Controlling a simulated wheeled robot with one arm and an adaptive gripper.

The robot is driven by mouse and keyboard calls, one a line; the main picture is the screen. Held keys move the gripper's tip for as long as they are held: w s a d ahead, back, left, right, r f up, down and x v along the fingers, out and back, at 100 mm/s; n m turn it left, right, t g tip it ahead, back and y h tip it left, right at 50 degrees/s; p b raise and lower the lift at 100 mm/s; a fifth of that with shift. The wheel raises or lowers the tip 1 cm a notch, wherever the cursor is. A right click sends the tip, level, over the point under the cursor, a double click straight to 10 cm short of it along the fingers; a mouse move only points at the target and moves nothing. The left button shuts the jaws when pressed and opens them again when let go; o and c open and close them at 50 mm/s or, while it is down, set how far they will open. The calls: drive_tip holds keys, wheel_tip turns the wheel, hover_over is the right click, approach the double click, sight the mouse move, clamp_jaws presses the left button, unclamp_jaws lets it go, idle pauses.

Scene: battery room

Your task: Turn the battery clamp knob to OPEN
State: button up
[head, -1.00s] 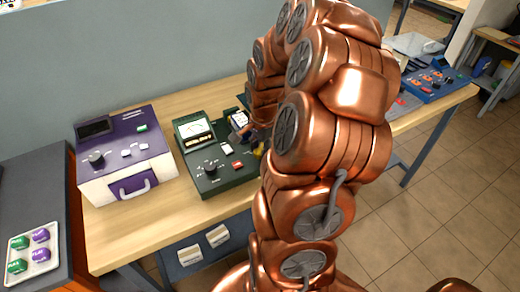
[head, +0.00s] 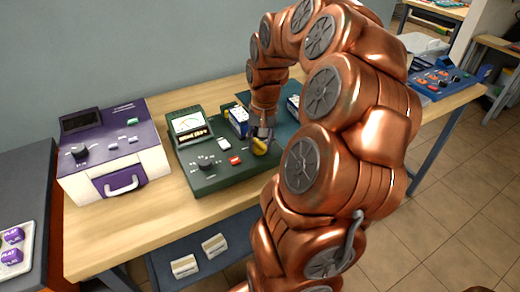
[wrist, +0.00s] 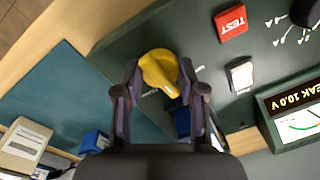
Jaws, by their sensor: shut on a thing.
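The clamp knob is a yellow lever-shaped knob (wrist: 158,68) on the dark green tester panel (head: 215,178). It also shows in the head view (head: 260,147), at the right part of the tester. My gripper (wrist: 160,74) is shut on the knob, with one dark finger on each side. In the head view my gripper (head: 262,134) comes down on the knob from above. A blue and white battery (head: 238,118) stands on the tester just behind the knob. The OPEN marking cannot be read; small pale marks near the knob are partly hidden by the fingers.
The tester also bears a red TEST button (wrist: 231,22), a white switch (wrist: 240,75) and a lit meter (head: 189,126). A purple and white charger box (head: 115,150) stands to its left. A teal mat (wrist: 65,85) with batteries lies on its other side.

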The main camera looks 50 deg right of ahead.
drive_tip(key=n+b, duration=0.1)
drive_tip(key=n, duration=0.2)
drive_tip(key=shift+w+f+n+b, duration=0.1)
drive_tip(key=shift+n+b, duration=0.95)
drive_tip(key=shift+n, duration=1.25)
drive_tip(key=o, duration=1.1)
drive_tip(key=shift+g, duration=0.3)
drive_tip(key=shift+o, duration=0.2)
wheel_tip(320, 180, up, 12)
drive_tip(key=d, duration=0.1)
